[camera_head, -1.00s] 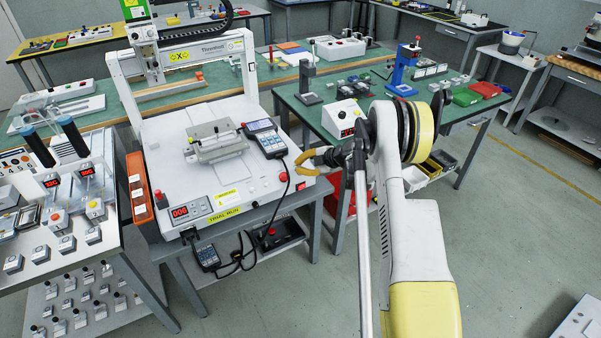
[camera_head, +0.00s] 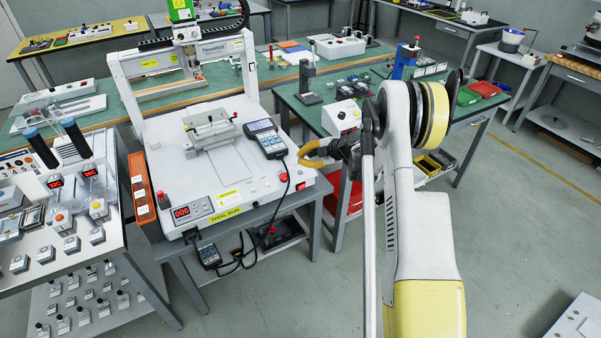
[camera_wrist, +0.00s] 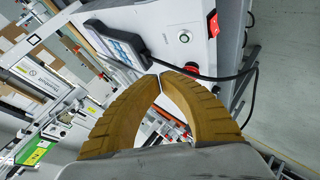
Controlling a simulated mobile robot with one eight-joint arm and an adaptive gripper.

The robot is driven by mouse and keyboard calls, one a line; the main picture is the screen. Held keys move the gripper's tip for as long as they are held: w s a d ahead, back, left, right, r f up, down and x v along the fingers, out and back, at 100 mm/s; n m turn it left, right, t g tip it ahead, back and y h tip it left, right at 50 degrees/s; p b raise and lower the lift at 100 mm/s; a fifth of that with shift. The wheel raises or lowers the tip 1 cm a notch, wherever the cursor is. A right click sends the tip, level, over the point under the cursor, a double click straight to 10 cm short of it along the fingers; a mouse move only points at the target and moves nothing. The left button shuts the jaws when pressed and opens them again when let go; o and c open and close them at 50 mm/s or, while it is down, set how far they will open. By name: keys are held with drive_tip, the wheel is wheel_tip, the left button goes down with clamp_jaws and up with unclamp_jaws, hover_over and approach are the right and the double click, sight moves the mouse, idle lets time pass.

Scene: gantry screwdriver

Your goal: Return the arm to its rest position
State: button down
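My gripper (camera_head: 304,156) has two curved tan fingers. In the head view it hangs beside the front right corner of the white gantry screwdriver machine (camera_head: 240,185). In the wrist view the fingers of my gripper (camera_wrist: 160,78) arch together and their tips meet, with nothing seen between them. My arm is folded up at the right of the head view. The handheld pendant (camera_head: 266,139) lies on the machine's right side.
A cable (camera_wrist: 210,78) runs past the fingertips in the wrist view. A green-topped bench (camera_head: 330,97) with a white control box (camera_head: 340,117) stands behind and right of my gripper. A table of switches (camera_head: 75,225) is at the left. The floor (camera_head: 530,220) at right is mostly clear.

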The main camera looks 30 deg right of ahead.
drive_tip(key=s+a+r+m+g+h, duration=0.1)
drive_tip(key=s+a+r+m, duration=0.3)
drive_tip(key=s+a+r, duration=0.45)
drive_tip(key=s+a+r+m+g+h, duration=0.1)
drive_tip(key=s+a+r+m, duration=0.4)
drive_tip(key=r, duration=0.7)
drive_tip(key=s+a+m+h, duration=0.1)
drive_tip(key=s+a+m, duration=0.1)
drive_tip(key=s, duration=0.6)
drive_tip(key=s+a+r+m+h, duration=0.1)
drive_tip(key=s+a+m, duration=0.2)
drive_tip(key=s, duration=0.5)
drive_tip(key=s+a+m+h, duration=0.1)
drive_tip(key=s+m, duration=0.3)
drive_tip(key=s, duration=0.5)
drive_tip(key=shift+a+r+h, duration=0.3)
drive_tip(key=shift+a+r, duration=0.05)
drive_tip(key=shift+a, duration=0.45)
drive_tip(key=shift+s, duration=0.1)
